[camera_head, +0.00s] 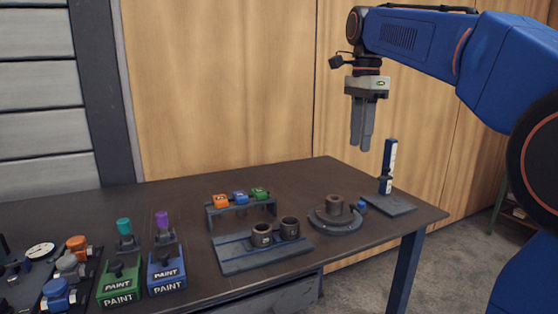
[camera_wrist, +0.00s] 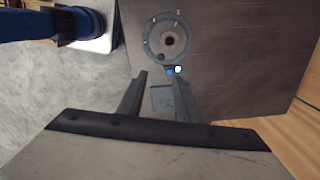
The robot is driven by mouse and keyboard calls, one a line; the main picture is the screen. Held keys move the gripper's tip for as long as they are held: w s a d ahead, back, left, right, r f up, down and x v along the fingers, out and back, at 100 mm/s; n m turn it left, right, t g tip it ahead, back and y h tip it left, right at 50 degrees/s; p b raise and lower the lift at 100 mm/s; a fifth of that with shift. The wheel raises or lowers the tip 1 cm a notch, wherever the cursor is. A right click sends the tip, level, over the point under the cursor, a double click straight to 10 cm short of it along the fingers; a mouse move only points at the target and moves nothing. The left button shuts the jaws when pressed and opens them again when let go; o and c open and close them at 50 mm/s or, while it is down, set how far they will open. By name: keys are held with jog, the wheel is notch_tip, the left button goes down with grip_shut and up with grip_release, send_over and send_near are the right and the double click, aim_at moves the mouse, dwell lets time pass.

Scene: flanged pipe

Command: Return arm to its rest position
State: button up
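My gripper (camera_head: 361,142) hangs fingers-down in the air above the right end of the table, with nothing held. In the wrist view its two fingers (camera_wrist: 158,78) stand apart with a clear gap. My blue arm reaches in from the upper right, bent down at the wrist.
A blue-and-white upright tool (camera_head: 388,165) stands on a flat plate (camera_head: 395,205) near the table's right corner. A slotted tray (camera_head: 235,262) with two dark cups, a small rack (camera_head: 241,210) of coloured blocks and paint holders (camera_head: 166,272) lie leftward. The air around my gripper is clear.

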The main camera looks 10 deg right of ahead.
jog(key=s+f+n+t, duration=0.2)
jog(key=s+f+n, duration=0.6)
jog(key=s+f, duration=0.5)
jog(key=s+d+f+n+t, duration=0.1)
jog(key=s+f+n+t, duration=0.1)
jog(key=s+f+n, duration=0.7)
jog(key=s+f, duration=0.5)
jog(key=f, duration=0.5)
jog(key=shift+f+t, duration=0.15)
jog(key=shift+t, duration=0.25)
